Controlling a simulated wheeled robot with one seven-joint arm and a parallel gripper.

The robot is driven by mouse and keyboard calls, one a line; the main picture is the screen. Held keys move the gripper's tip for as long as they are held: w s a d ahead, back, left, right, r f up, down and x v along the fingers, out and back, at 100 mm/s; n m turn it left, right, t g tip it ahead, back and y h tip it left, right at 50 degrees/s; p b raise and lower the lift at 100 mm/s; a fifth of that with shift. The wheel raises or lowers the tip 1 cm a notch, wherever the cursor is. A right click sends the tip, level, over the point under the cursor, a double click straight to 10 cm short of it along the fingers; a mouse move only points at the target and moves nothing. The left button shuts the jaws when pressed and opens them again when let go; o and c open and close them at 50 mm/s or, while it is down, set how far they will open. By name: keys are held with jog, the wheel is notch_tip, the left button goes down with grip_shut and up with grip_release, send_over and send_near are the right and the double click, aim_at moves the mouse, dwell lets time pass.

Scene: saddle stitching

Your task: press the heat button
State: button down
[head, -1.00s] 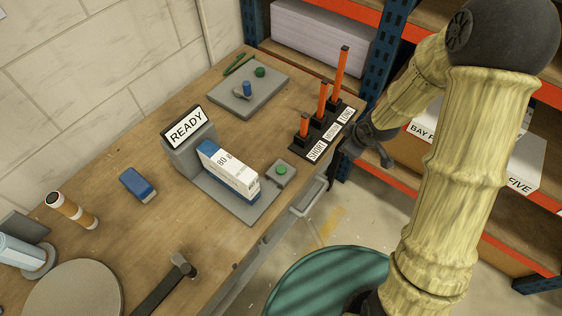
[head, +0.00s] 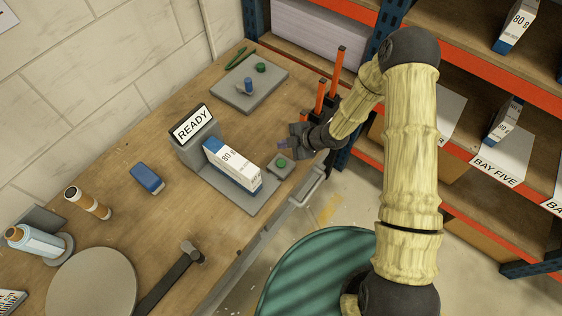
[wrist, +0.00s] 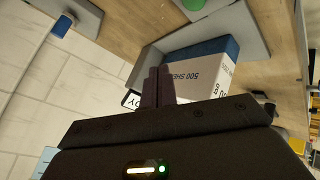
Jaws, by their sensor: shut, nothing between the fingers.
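A green button (head: 281,162) sits on a small grey box beside a grey device. The device carries a READY sign (head: 194,123) and a white and blue paper pack (head: 232,165) on its base. My gripper (head: 284,145) is shut and empty, just above and behind the green button in the head view, apart from it as far as I can tell. I can read no heat label on any button.
A grey plate (head: 270,95) at the back holds a blue knob (head: 248,86) and another green button (head: 261,68). Orange posts (head: 335,72) stand behind my gripper. A blue block (head: 147,179) and a hammer (head: 185,252) lie on the wooden bench (head: 150,225). Shelves stand right.

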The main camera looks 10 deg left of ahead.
jog(key=b, duration=0.5)
send_over(284, 164)
notch_tip(284, 164, down, 8)
jog(key=shift+r, duration=0.1)
jog(key=shift+f+b, duration=0.4)
jog(key=shift+f, duration=0.1)
jog(key=shift+f, duration=0.1)
dwell(1.4)
jog(key=shift+f+b, duration=0.35)
jog(key=shift+b, duration=0.2)
jog(key=shift+f+b, duration=0.45)
jog(key=shift+b, duration=0.05)
dwell(0.6)
dwell(0.3)
jog(key=shift+r+p, duration=0.55)
jog(key=shift+r, duration=0.4)
jog(key=shift+w, duration=0.1)
